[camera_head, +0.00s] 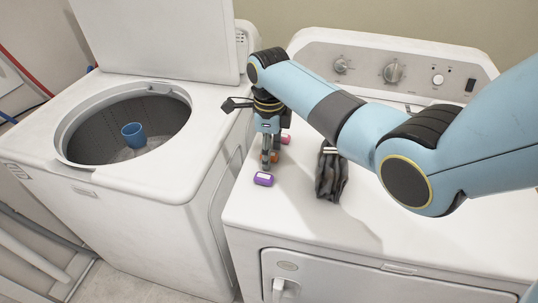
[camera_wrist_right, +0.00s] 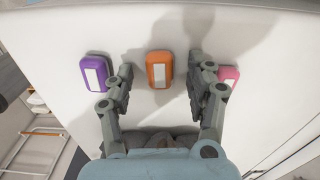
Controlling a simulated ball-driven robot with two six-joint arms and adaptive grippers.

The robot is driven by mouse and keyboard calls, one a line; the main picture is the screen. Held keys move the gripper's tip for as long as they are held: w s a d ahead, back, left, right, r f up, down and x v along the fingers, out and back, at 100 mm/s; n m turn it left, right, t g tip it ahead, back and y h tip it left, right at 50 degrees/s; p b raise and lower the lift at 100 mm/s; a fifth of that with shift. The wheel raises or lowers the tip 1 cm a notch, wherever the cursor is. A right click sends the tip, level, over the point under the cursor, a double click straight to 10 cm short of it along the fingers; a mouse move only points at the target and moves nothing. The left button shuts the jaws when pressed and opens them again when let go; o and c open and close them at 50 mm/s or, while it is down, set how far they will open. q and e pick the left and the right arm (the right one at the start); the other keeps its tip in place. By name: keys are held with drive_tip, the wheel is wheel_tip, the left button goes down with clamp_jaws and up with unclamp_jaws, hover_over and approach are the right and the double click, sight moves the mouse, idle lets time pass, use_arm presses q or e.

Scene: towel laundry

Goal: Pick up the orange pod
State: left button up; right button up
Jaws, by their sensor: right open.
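The orange pod (camera_wrist_right: 160,70) lies on the white dryer top, with a pale label on its upper face. In the right wrist view it sits between the two fingers of my right gripper (camera_wrist_right: 160,80), a little beyond the fingertips' line. In the head view the orange pod (camera_head: 274,157) is partly hidden behind the fingers of my right gripper (camera_head: 268,158). The gripper points down, open and empty. My left gripper is not in view.
A purple pod (camera_wrist_right: 96,73) lies left of the fingers and a pink pod (camera_wrist_right: 229,74) close by the right finger. A dark crumpled cloth (camera_head: 330,175) lies on the dryer (camera_head: 400,235). The open washer (camera_head: 120,190) holds a blue cup (camera_head: 133,134).

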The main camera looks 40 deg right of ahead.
drive_tip(key=shift+f, duration=0.1)
drive_tip(key=shift+c, duration=0.2)
drive_tip(key=c, duration=0.9)
drive_tip(key=shift+c, duration=0.2)
